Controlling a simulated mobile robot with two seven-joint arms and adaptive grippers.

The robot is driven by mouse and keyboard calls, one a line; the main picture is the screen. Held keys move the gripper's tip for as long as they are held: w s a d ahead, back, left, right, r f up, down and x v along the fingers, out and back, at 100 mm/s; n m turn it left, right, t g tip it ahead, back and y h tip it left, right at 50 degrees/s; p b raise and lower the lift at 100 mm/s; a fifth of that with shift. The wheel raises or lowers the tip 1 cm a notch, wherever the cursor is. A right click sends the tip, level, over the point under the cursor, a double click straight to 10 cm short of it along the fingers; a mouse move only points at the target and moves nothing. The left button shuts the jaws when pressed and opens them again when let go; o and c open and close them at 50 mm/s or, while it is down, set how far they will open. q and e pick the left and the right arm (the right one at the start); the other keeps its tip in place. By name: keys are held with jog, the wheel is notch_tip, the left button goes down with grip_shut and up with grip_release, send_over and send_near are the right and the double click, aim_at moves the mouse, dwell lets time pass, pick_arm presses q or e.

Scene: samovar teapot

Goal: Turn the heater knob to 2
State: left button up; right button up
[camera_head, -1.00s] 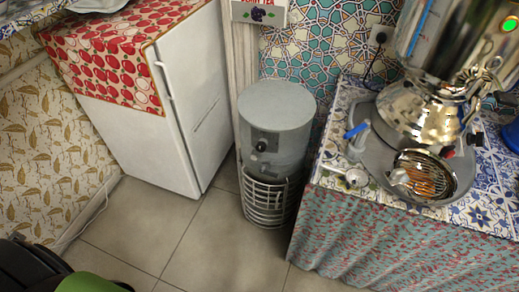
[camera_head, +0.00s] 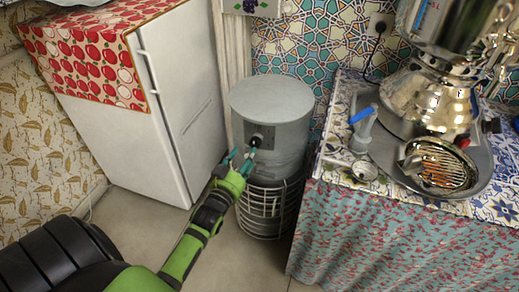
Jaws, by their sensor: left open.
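The heater (camera_head: 285,115) is a grey cylinder with a flat round top and a wire guard (camera_head: 270,209) around its lower part. Its black knob (camera_head: 255,141) sits on a dark square plate on the front. My left gripper (camera_head: 243,158), with teal fingers on a green and black arm, is open just below and beside the knob. I cannot tell whether a finger touches the knob. The knob's marks are too small to read. My right gripper is not in view.
A white fridge (camera_head: 178,95) with a red apple-print cover stands left of the heater. A tiled table (camera_head: 335,160) with a cloth skirt stands to the right, holding a samovar (camera_head: 440,95) on a grey tray. Grey floor (camera_head: 235,255) lies in front.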

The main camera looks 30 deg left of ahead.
aim_at(254, 144)
pick_arm(q)
jog(key=w, duration=0.4)
jog(key=w+a, duration=0.1)
jog(key=shift+w, duration=0.4)
jog(key=c, duration=1.1)
